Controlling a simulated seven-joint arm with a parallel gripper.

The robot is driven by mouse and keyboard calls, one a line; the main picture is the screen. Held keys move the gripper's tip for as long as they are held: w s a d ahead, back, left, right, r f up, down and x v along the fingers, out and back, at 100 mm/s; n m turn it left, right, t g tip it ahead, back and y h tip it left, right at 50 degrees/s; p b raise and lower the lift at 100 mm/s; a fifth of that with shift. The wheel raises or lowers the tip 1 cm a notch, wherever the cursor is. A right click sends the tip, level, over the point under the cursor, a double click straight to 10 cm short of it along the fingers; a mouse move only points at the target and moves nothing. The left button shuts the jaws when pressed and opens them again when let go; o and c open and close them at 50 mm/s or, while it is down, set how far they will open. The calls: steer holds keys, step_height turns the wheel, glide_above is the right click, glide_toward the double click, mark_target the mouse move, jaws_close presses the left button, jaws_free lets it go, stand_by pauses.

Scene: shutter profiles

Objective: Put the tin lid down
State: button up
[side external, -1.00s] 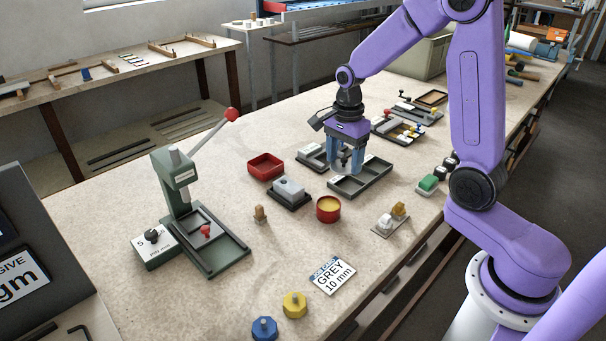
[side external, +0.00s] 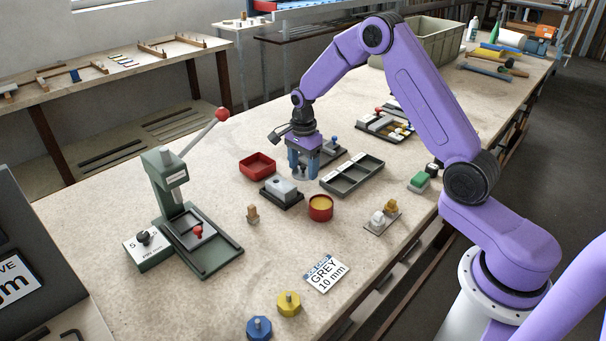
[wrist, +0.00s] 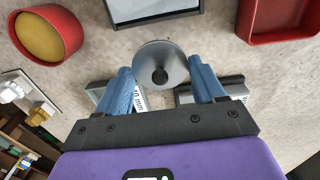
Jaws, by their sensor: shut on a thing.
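The tin lid (wrist: 150,54) is a round grey metal disc with a dark knob (wrist: 160,75) in the middle. My gripper (wrist: 160,72) is shut on it, with a blue finger at each side of the disc. In the side view my gripper (side external: 303,172) points down with the lid (side external: 304,178) low at its fingertips, behind the grey block. I cannot tell whether the lid touches the bench. An open round red tin (side external: 320,208) with yellow contents stands nearer the camera; it also shows at upper left in the wrist view (wrist: 45,38).
A grey block (side external: 281,187) on a dark base and a red square tray (side external: 257,162) are close by on the left. A divided grey tray (side external: 352,174) is close on the right. A green lever press (side external: 180,210) stands further left.

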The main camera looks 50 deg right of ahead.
mark_target(303, 166)
steer(key=shift+f, duration=1.6)
steer(key=shift+f, duration=0.15)
steer(key=o, duration=1)
